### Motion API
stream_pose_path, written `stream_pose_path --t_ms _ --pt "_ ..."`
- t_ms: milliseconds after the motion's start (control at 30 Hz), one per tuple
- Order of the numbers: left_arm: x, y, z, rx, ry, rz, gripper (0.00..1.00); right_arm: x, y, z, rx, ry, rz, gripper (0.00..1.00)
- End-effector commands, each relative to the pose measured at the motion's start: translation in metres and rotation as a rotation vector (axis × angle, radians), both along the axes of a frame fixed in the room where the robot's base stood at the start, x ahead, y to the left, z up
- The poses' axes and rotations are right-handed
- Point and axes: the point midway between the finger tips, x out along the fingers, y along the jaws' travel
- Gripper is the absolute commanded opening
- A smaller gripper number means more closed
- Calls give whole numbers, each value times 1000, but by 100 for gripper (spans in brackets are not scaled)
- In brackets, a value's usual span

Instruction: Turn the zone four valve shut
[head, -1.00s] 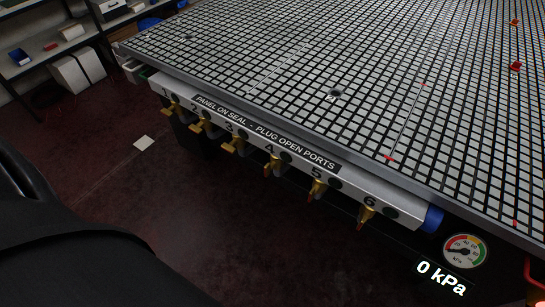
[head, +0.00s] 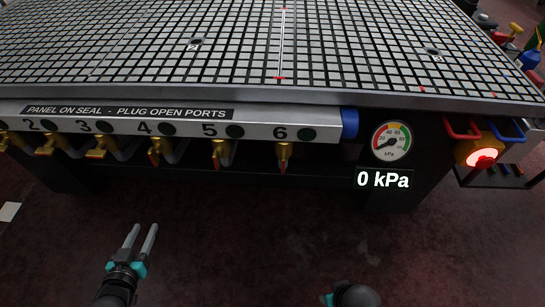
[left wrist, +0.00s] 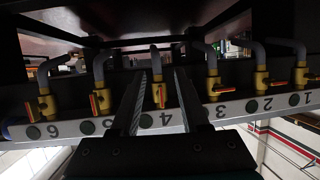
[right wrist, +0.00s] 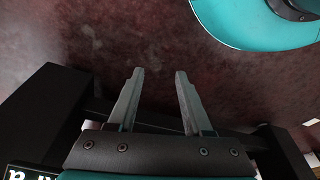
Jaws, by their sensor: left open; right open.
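The zone four valve (head: 154,150) is a brass valve with a red-marked handle under the label 4 on the front rail (head: 185,118). Its handle hangs downward, in line with the body. In the left wrist view the valve (left wrist: 159,94) shows upside down between my fingers, apart from them. My left gripper (head: 143,236) is open and empty, below and in front of the rail. My right gripper (right wrist: 159,78) is open and empty over the floor; in the head view only part of its arm shows at the bottom edge.
Valve five (head: 219,153) and valve six (head: 284,153) hang to the right of valve four, valve three (head: 100,147) to its left. The gauge (head: 391,141) and display (head: 384,179) read 0 kPa. A lit red button (head: 482,158) is at far right. The floor (head: 240,235) before the rail is clear.

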Motion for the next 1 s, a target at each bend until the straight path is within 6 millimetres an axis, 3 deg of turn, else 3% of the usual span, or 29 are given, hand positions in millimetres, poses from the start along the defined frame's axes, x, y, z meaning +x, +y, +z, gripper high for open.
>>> stream_pose_path --t_ms 33,200,400,667,1000 --pt "10 5 1 0 -64 -13 45 6 1 -9 2 -12 -1 50" --pt "32 11 38 -12 -246 -65 45 21 3 -3 5 -35 -4 50" --pt "41 10 65 -18 -353 -109 45 26 3 6 5 -47 -6 50" --pt "58 8 71 -18 -371 -117 45 32 4 18 8 -66 -7 50" --pt "107 4 70 -18 -369 -117 45 41 5 54 15 -120 -9 50"
